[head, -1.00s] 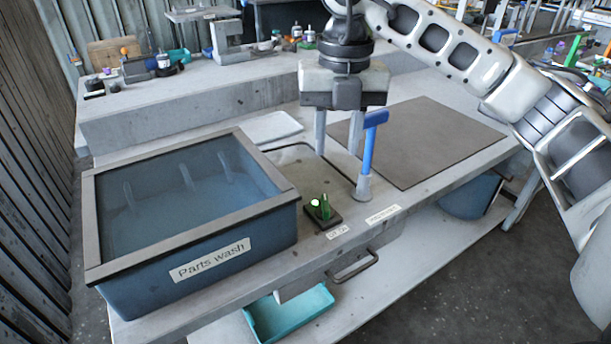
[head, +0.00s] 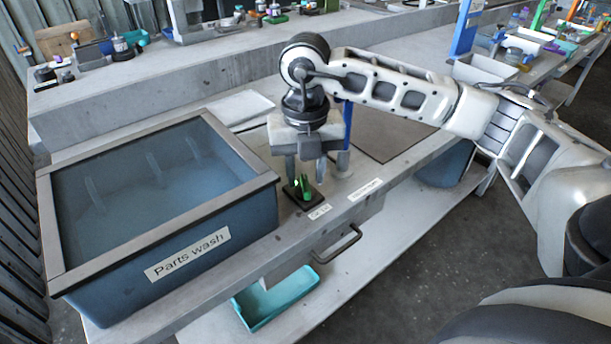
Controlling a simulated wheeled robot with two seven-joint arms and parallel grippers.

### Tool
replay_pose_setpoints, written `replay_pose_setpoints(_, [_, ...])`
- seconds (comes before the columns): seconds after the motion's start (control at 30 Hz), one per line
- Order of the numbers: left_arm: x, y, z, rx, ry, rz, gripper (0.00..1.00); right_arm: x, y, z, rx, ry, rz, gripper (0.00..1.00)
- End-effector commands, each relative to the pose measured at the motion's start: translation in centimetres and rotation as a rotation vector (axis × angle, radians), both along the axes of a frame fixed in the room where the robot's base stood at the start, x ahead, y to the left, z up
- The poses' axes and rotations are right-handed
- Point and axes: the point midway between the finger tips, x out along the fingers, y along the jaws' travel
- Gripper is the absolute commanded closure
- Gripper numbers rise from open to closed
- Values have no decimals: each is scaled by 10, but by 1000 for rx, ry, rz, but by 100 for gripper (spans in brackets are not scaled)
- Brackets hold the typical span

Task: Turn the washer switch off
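The washer switch (head: 304,191) is a small black plate with a green toggle and a lit green spot. It sits on the bench's front edge, to the right of the blue "Parts wash" tank (head: 215,215). My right gripper (head: 306,176) points down right above and behind the switch. Its two fingers are apart with nothing seen between them. The fingertips are close to the toggle; I cannot tell whether they touch it. My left gripper is not in view.
A blue-handled upright tool (head: 346,130) stands just right of my gripper, partly hidden by it. A drawer handle (head: 338,245) juts from the bench front. A teal tray (head: 275,298) lies on the lower shelf. A dark mat (head: 395,135) lies behind on the bench.

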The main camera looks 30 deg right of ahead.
Motion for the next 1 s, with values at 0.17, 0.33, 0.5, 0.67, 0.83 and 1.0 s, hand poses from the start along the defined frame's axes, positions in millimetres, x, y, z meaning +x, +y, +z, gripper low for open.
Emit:
replay_pose_setpoints(0.17, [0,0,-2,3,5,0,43,0,0,-15,0,0,0,66])
replay_pose_setpoints(0.33, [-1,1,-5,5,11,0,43,0,0,-17,0,0,0,66])
replay_pose_setpoints(0.5, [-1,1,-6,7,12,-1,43,0,0,-17,0,0,0,72])
replay_pose_setpoints(0.67, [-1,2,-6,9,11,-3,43,0,0,-17,0,0,0,100])
replay_pose_setpoints(0.83, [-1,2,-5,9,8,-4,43,0,0,-17,0,0,3,100])
replay_pose_setpoints(1.0, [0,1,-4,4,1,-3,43,0,0,-18,1,0,35,100])
